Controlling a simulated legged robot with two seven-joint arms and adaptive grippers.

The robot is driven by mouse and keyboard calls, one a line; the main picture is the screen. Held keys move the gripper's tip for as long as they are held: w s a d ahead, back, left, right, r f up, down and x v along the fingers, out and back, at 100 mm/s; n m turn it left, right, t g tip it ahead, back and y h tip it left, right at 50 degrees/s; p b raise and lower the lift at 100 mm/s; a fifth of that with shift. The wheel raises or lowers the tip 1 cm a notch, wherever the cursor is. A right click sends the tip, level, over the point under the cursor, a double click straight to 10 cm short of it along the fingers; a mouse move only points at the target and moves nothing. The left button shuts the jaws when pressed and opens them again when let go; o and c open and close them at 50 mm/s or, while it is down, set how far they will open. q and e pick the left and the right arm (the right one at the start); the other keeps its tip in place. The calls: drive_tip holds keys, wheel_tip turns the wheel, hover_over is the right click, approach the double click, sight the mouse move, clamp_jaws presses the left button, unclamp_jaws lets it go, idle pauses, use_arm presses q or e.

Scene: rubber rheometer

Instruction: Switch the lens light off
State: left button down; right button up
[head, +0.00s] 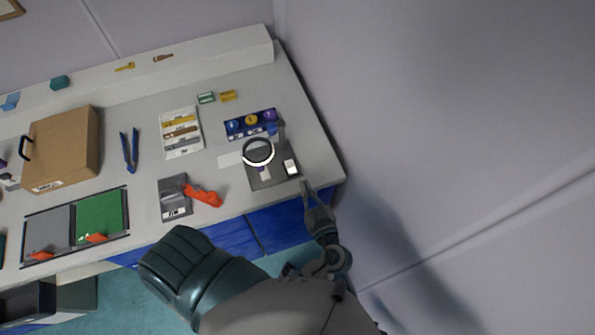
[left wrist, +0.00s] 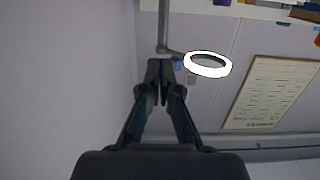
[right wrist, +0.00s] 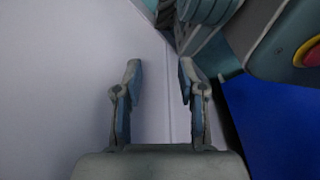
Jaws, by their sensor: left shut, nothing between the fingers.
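The lens light is a ring on a stand; its ring (head: 258,153) shows over a dark base plate (head: 262,180) at the right end of the bench. In the left wrist view the ring (left wrist: 207,65) glows bright white. A small white block, perhaps the switch (head: 291,167), sits on the base's right side. My left gripper (head: 308,188) is shut and empty, just beyond the bench's front edge, close to the base's right corner. In the left wrist view its fingertips (left wrist: 158,72) are together, left of the ring. My right gripper (right wrist: 158,70) is open and empty.
Left of the lens lie a grey device with an orange handle (head: 203,196), a white chart card (head: 181,132) and a cardboard box (head: 62,148). Behind it is a blue rack with coloured round items (head: 251,121). The wall (head: 430,110) stands close on the right.

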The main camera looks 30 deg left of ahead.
use_arm(q)
drive_tip(key=p, duration=0.2)
hover_over(292, 169)
drive_tip(key=shift+s+d+f, duration=0.3)
drive_tip(key=shift+s+f, duration=0.05)
drive_tip(key=shift+f, duration=0.15)
drive_tip(key=f+b, duration=0.2)
drive_tip(key=f, duration=0.1)
drive_tip(key=shift+w+f, duration=0.2)
drive_tip(key=shift+w, duration=0.15)
drive_tip(key=shift+f, duration=0.35)
drive_tip(key=shift+a, duration=0.25)
use_arm(e)
drive_tip(key=shift+w+a+r, duration=0.4)
drive_tip(key=shift+w+r, duration=0.1)
